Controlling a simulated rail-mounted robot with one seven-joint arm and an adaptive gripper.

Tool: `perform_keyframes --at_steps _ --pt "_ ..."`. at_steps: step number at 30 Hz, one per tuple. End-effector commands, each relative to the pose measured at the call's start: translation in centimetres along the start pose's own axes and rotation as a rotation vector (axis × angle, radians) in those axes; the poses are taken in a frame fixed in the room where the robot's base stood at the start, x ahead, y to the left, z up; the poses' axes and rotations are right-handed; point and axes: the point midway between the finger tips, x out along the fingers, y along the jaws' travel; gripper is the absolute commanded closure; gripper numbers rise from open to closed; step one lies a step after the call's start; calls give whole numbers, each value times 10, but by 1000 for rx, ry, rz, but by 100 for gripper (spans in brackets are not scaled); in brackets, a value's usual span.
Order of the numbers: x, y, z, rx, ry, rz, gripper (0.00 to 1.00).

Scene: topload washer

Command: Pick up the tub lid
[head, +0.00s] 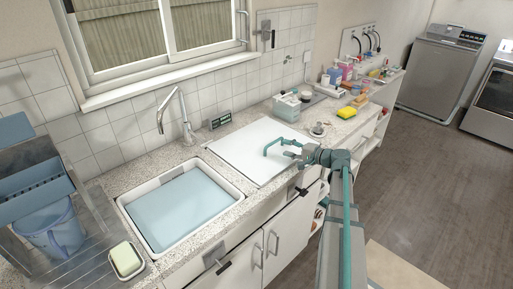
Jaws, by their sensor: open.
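A flat white square panel (238,148), which looks like the tub lid, lies level in the counter to the right of the sink. My gripper (276,154) reaches in from the right, above the panel's right part. Its two teal fingers are spread and nothing is between them. I cannot tell how high the fingertips are above the panel or whether they touch it. The gripper and wrist hide a little of the panel's right side.
A sink (122,203) with pale blue content and a tap (177,110) are left of the panel. A caddy (287,106), a yellow sponge (346,112) and bottles (348,72) stand to the right. A blue bucket (58,236) stands far left.

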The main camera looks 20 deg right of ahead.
Motion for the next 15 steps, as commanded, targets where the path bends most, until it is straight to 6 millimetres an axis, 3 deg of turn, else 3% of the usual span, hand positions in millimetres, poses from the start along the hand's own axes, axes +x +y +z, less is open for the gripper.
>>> perform_keyframes --at_steps 6,15 --pt "32 -2 -1 1 -1 0 57" --pt "52 -2 0 1 -1 1 57"
